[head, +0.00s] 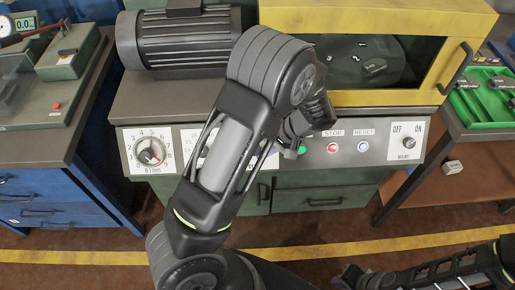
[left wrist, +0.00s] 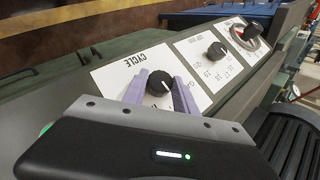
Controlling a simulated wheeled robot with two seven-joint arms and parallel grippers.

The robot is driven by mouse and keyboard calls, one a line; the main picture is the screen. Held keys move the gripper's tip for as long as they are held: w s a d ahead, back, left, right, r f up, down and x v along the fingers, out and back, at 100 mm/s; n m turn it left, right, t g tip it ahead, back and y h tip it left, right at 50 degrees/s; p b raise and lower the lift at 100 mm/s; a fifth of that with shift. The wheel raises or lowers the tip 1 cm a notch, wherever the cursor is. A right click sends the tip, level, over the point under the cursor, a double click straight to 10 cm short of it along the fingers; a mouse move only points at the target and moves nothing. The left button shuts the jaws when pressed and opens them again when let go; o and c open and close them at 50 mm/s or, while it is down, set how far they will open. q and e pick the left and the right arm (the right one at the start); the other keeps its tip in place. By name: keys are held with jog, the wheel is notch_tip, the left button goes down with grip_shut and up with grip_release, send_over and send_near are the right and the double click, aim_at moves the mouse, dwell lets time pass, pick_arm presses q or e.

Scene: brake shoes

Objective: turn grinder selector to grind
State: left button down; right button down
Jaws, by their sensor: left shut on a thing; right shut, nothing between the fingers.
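The selector (left wrist: 159,86) is a round black knob with a white pointer mark, on a white plate marked CYCLE. It shows in the left wrist view. My left gripper (left wrist: 160,95) has its two purple fingers on either side of the knob and is shut on it. The plate's other lettering is mostly covered by the fingers, so I cannot read which position the mark points to. In the head view my left arm hides the selector. My right gripper (head: 347,279) is shut and empty, low at the right, away from the panel.
The grinder panel (head: 318,157) also carries a feed dial (head: 150,151), a red STOP button (head: 332,148), a blue RESET button (head: 363,146) and an OFF/ON magnet knob (head: 407,143). A second dial (left wrist: 216,51) sits close beside the selector. A yellow-framed guard (head: 370,17) stands above.

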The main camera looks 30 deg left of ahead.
dwell(0.3)
pick_arm(q)
jog(key=c, duration=1)
grip_release()
jog(key=shift+o, duration=0.2)
jog(key=v, duration=0.7)
jog(key=shift+d+r+b, duration=0.25)
jog(key=shift+d+b, duration=0.05)
jog(key=shift+b, duration=0.05)
